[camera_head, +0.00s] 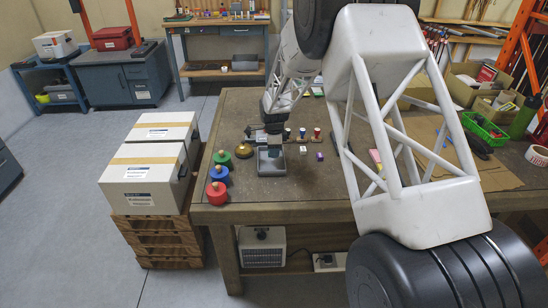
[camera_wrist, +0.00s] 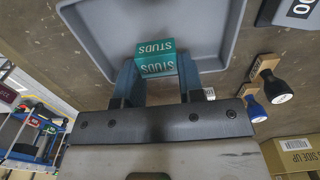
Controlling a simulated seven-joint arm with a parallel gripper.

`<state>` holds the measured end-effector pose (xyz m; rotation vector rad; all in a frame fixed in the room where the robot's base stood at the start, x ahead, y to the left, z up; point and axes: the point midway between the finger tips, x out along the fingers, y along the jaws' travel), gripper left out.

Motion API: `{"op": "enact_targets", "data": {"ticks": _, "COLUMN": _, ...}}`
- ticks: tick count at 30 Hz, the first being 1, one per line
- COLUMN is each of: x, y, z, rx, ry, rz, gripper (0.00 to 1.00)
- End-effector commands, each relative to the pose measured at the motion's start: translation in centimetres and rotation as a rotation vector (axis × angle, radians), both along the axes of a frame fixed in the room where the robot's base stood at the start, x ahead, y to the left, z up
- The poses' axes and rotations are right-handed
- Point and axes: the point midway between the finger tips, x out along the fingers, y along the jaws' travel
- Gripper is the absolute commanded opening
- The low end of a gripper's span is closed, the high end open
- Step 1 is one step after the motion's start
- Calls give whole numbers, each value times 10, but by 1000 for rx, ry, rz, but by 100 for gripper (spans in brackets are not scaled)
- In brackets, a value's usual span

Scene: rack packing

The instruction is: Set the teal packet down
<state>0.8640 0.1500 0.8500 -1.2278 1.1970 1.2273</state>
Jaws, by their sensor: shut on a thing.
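The teal packet (camera_wrist: 156,58), marked STUDS, sits between the two fingers of my gripper (camera_wrist: 158,80) in the wrist view. My gripper is shut on it. A grey shallow tray (camera_wrist: 95,22) lies beyond the packet in the wrist view, and the packet overlaps its near edge in the picture. In the head view my gripper (camera_head: 273,141) is over the back part of the grey tray (camera_head: 272,171) on the workbench. The packet looks small and dark there, and I cannot tell whether it touches the tray floor.
Green (camera_head: 223,159), blue (camera_head: 219,174) and red (camera_head: 217,194) knobbed pieces and a brass one (camera_head: 243,151) stand left of the tray. Several stamps (camera_head: 302,134) stand behind right.

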Motion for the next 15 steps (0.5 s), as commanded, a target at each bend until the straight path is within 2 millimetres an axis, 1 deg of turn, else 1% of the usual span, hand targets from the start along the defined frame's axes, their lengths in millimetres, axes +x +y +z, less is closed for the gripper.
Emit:
{"op": "enact_targets", "data": {"ticks": 5, "x": 0, "y": 0, "z": -3, "rx": 0, "ry": 1, "rz": 0, "gripper": 13}}
{"op": "enact_targets", "data": {"ticks": 8, "x": 0, "y": 0, "z": -11, "rx": 0, "ry": 2, "rz": 0, "gripper": 13}}
{"op": "enact_targets", "data": {"ticks": 12, "x": 0, "y": 0, "z": -26, "rx": 0, "ry": 2, "rz": 0, "gripper": 13}}
{"op": "enact_targets", "data": {"ticks": 15, "x": 0, "y": 0, "z": -33, "rx": 0, "ry": 1, "rz": 0, "gripper": 13}}
